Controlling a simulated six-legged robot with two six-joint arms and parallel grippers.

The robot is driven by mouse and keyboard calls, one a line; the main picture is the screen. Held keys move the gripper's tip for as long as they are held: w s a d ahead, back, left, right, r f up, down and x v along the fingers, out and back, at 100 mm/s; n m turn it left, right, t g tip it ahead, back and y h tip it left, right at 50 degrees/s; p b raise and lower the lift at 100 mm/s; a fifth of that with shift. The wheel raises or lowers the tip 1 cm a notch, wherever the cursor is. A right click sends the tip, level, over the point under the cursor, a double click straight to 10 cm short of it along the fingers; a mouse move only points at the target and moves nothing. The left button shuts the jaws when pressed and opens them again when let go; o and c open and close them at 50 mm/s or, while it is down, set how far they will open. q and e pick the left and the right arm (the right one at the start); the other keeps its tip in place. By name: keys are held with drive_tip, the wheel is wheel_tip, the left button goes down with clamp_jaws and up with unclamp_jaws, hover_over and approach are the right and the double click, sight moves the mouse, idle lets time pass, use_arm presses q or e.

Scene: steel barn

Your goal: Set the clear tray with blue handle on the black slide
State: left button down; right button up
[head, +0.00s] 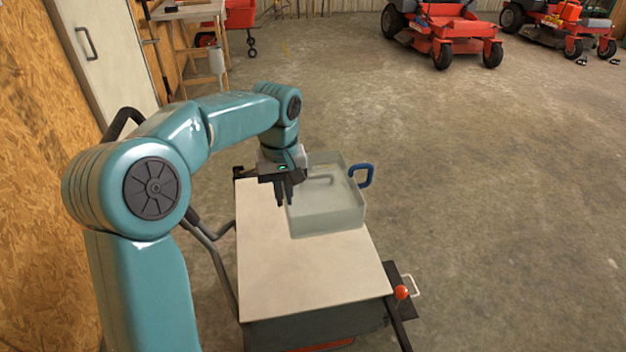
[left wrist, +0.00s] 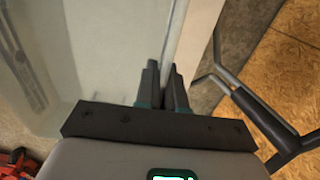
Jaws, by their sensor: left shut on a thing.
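The clear tray (head: 328,216) is at the back right of the pale top of a cart, with its blue handle (head: 366,175) on the right side. My left gripper (head: 284,203) points down at the tray's left wall and is shut on it. In the left wrist view the two fingers (left wrist: 164,85) pinch the thin edge of the clear tray (left wrist: 110,55). I cannot tell whether the tray rests on the top or hangs just above it. A dark plate at the cart's front right corner may be the black slide (head: 393,272). My right gripper is not in view.
The front of the cart's pale top (head: 310,280) is bare. A red knob (head: 401,292) and a pale handle (head: 415,287) stick out at its right. The floor to the right is open.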

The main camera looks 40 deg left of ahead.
use_arm(q)
drive_tip(key=shift+r, duration=0.3)
drive_tip(key=shift+w+d+r+m+p, duration=0.15)
drive_tip(key=shift+w+d+r+p, duration=0.1)
drive_tip(key=shift+d+r+p, duration=0.25)
drive_tip(key=shift+w+d+r+m+p, duration=0.15)
drive_tip(key=shift+w+d+r+p, duration=0.2)
drive_tip(key=shift+d, duration=0.25)
drive_tip(key=d+p, duration=0.1)
drive_tip(key=d, duration=0.1)
drive_tip(key=d+m+p, duration=0.1)
drive_tip(key=d, duration=0.1)
drive_tip(key=w+d+m+p, duration=0.1)
drive_tip(key=d, duration=0.2)
drive_tip(key=shift+r, duration=0.25)
drive_tip(key=d+f+m+p, duration=0.3)
drive_tip(key=d+f+m, duration=0.3)
drive_tip(key=d, duration=0.5)
drive_tip(key=shift+w+d+f+m, duration=0.15)
drive_tip(key=shift+w+m, duration=0.05)
drive_tip(key=shift+m, duration=0.7)
